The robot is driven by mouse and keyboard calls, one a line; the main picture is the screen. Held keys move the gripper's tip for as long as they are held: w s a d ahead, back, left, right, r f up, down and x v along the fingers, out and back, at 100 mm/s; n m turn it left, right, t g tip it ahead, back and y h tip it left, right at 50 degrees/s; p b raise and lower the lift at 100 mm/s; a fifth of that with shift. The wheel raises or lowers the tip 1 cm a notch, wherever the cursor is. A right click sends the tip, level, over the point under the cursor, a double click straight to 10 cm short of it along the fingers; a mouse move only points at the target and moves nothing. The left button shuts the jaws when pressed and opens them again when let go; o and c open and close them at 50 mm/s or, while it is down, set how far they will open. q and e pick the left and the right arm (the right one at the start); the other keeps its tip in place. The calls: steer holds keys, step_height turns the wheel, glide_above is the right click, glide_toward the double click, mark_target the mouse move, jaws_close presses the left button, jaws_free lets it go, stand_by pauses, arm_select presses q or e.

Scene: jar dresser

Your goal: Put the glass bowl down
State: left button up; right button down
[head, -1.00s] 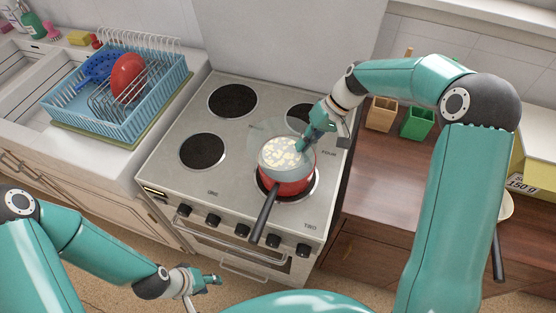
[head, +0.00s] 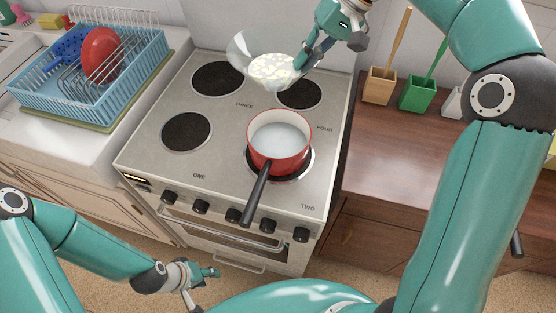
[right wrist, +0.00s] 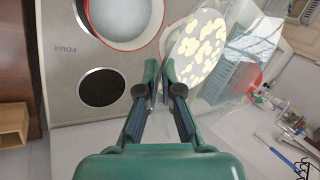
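The clear glass bowl (head: 240,51) holds pale yellowish pieces and is in the air above the back of the stove in the head view. My right gripper (head: 302,58) is shut on its right rim. In the right wrist view the bowl (right wrist: 197,47) shows just beyond the fingertips of my right gripper (right wrist: 166,75). My left gripper (head: 202,286) is empty, low in front of the stove, with its fingers spread apart.
A red pot (head: 279,157) with whitish liquid stands on the front right burner, handle toward me. The other burners are empty. A blue dish rack (head: 120,100) with a red plate is at left. The wooden counter (head: 390,165) at right has much free room; orange (head: 380,87) and green (head: 417,93) holders stand at its back.

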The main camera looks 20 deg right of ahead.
steer(key=shift+s+d+r+b, duration=0.15)
steer(key=shift+s+r+b, duration=0.15)
steer(key=shift+s+r, duration=0.5)
arm_select(q)
step_height(320, 180, down, 3)
steer(key=shift+f+b, duration=0.2)
steer(key=shift+b, duration=0.65)
arm_select(e)
step_height(320, 180, down, 19)
arm_select(q)
steer(key=shift+f+b, duration=0.4)
steer(key=shift+b, duration=0.05)
arm_select(e)
steer(key=shift+f, duration=0.5)
